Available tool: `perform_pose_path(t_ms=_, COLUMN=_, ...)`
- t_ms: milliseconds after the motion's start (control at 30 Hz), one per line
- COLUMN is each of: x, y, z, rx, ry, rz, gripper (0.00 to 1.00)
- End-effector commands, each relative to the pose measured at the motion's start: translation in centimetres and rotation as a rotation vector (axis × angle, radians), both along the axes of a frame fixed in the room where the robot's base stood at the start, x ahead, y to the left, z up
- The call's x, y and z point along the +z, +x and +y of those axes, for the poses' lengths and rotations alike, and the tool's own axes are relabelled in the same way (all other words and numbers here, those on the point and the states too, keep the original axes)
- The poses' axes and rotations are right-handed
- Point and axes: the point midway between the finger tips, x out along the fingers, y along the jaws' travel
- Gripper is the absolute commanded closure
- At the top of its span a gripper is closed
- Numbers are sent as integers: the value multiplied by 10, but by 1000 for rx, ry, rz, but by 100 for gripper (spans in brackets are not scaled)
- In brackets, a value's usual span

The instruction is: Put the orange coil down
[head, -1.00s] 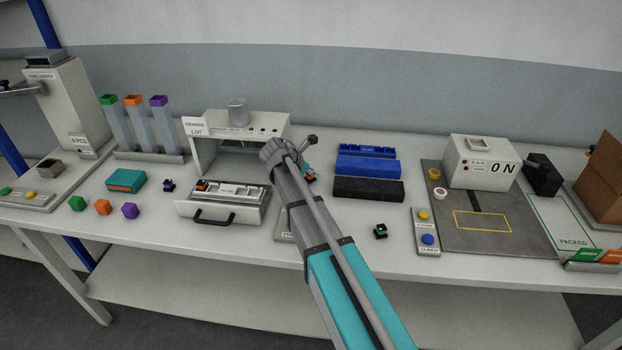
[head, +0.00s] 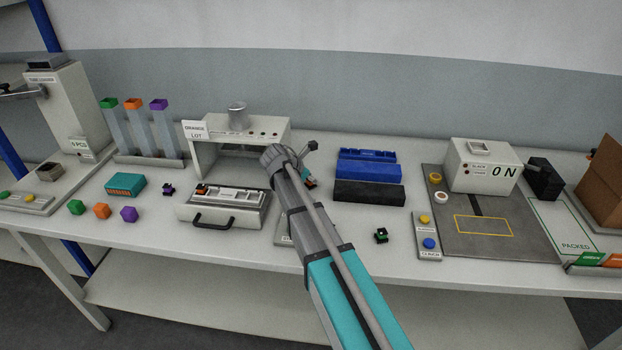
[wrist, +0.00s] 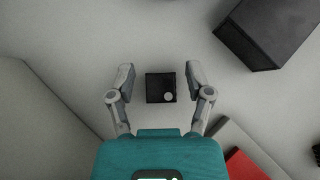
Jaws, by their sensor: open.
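My gripper (wrist: 160,77) is open in the wrist view, with one finger on each side of a small black block. The black block (wrist: 154,88) has a pale round spot on top and lies between the fingers, with a gap on both sides. It seems to rest on the pale table top. No orange shows on it, so I cannot tell from its colour that it is the orange coil. A small black part with orange (head: 202,189) sits at the left end of the drawer tray.
A dark bin (wrist: 268,30) stands close at the upper right in the wrist view. The pulled-out drawer (head: 222,216) lies left of my arm. Blue (head: 368,167) and black (head: 368,192) bins and a green-marked part (head: 381,236) lie to its right.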

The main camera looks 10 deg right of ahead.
Motion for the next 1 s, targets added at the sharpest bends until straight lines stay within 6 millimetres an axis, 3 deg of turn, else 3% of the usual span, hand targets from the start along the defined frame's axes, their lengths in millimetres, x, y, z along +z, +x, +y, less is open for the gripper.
perform_pose_path(t_ms=467, x=8, y=-2, z=3, rx=1, ry=0, rz=1, gripper=34)
perform_pose_path(t_ms=1000, x=51, y=-20, z=39, rx=2, ry=0, rz=1, gripper=34)
